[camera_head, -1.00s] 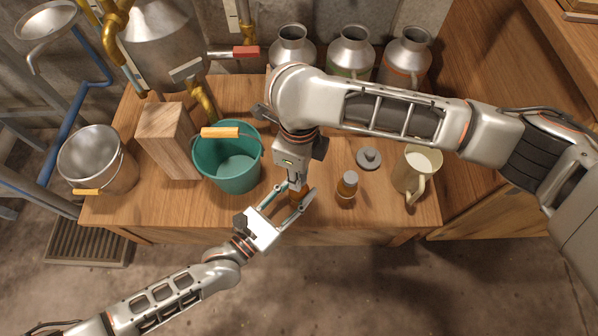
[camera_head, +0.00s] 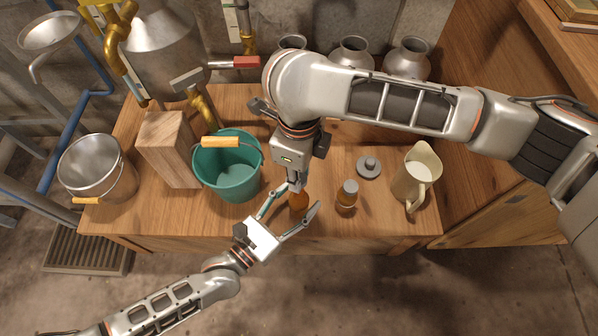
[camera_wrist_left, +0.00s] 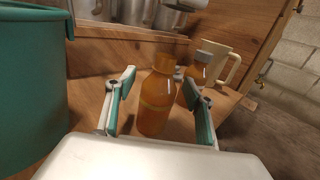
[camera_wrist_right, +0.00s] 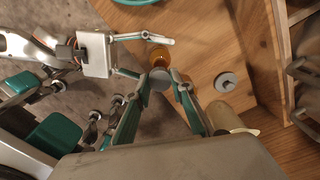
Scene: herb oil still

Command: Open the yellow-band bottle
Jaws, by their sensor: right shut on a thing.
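The yellow-band bottle (camera_wrist_left: 157,105) is amber, upright on the table, with a pale yellow band. Its bare neck shows no cap in the left wrist view; in the head view (camera_head: 298,201) it is partly covered by my right gripper. My left gripper (camera_head: 300,196) is open, its fingers (camera_wrist_left: 159,82) on either side of the bottle with gaps. My right gripper (camera_wrist_right: 161,80) is shut on a grey cap (camera_wrist_right: 160,79), just above the bottle. A second amber bottle (camera_head: 346,198) with a grey cap stands to the right.
A teal bucket (camera_head: 228,180) stands close left, beside a wooden block (camera_head: 168,150). A grey lid (camera_head: 368,167) and a cream jug (camera_head: 414,180) are to the right. Metal cans (camera_head: 352,52) stand at the back. The table's front edge is close to the bottle.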

